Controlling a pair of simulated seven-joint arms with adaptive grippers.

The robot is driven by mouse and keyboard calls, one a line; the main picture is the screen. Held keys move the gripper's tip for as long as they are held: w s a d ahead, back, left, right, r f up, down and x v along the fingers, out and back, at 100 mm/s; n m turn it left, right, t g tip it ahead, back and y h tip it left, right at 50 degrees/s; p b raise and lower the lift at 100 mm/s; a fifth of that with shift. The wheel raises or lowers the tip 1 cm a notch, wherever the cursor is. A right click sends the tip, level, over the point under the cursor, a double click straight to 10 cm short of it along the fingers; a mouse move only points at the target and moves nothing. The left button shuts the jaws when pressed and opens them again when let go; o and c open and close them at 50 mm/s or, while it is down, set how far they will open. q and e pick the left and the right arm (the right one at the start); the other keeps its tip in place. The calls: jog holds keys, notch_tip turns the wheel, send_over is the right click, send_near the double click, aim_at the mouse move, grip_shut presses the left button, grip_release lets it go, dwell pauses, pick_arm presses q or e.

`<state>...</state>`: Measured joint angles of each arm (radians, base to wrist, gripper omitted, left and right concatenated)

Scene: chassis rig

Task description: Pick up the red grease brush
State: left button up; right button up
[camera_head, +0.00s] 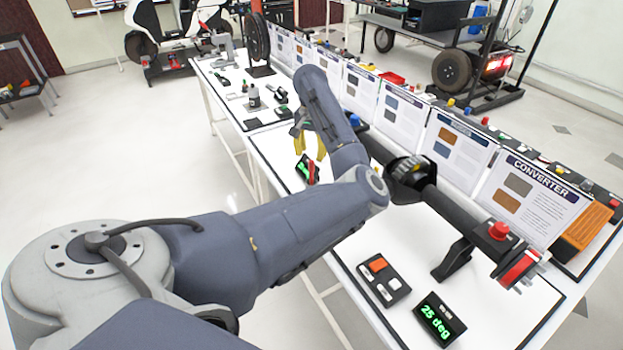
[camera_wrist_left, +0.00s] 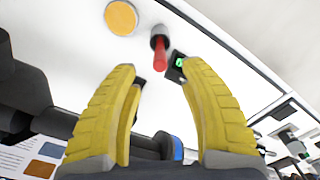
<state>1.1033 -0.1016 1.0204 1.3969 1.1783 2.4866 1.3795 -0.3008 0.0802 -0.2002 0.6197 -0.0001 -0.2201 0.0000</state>
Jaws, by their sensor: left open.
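A red-handled object that looks like the grease brush (camera_wrist_left: 160,55) lies on the white table, with a dark and grey end, in the left wrist view. In the head view a small red shape, likely the same brush (camera_head: 313,174), shows beside a dark box with green digits. My left gripper (camera_wrist_left: 165,75) has yellow fingers spread wide, with the brush ahead of and between them, not touched. In the head view the left gripper (camera_head: 309,148) hangs over the table, partly hidden by my arm. My right gripper is not in view.
A small green-lit display (camera_wrist_left: 178,65) stands close beside the brush, and an orange disc (camera_wrist_left: 121,17) lies to its left. A long dark shaft assembly (camera_head: 440,205) runs along the table. Upright information panels (camera_head: 460,147) line its back.

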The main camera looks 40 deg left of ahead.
aim_at(311, 176)
pick_arm(q)
jog(key=shift+f, duration=4.9)
grip_shut()
